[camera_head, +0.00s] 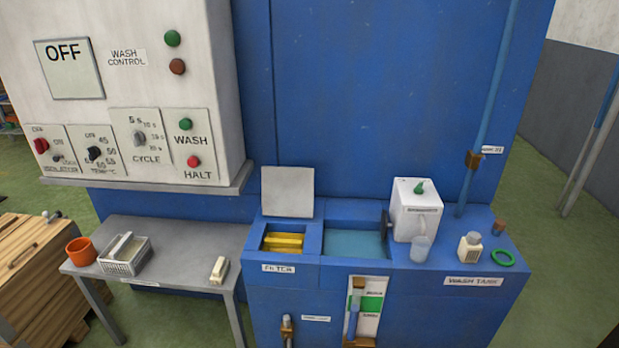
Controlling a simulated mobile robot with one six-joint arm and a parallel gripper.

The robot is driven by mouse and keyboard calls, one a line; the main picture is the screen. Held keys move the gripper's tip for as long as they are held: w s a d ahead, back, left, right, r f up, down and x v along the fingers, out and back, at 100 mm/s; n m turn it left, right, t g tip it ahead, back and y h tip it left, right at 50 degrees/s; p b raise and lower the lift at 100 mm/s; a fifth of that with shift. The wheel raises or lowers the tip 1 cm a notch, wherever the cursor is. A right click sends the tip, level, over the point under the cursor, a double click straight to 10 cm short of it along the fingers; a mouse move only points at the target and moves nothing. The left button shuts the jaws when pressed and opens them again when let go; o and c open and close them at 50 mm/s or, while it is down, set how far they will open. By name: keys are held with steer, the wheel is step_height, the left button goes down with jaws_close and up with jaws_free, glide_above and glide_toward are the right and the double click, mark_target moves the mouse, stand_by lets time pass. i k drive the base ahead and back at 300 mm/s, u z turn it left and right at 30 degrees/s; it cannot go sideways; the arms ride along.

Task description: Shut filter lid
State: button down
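The filter lid (288,193) is a grey square plate that stands raised at the back of the filter compartment. The filter compartment (266,253) is at the left end of the blue wash tank, above a white label reading like "FILTER". A yellow filter block (283,243) lies inside the open compartment, below its rim. My gripper is not in view, so whether it is open or shut does not show.
Right of the filter is an open water basin (352,244), then a white dispenser (415,210), a clear cup (421,248) and a green ring (502,258). A grey side table (180,262) holds a wire basket (124,256) and an orange pot (81,251). The control cabinet (130,90) overhangs at upper left.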

mark_target(288, 192)
steer(key=u, duration=0.7)
steer(key=i, duration=0.45)
steer(key=z, duration=0.9)
steer(key=k, duration=0.15)
steer(key=u, duration=2.3)
steer(key=i, duration=0.2)
steer(key=u, duration=0.25)
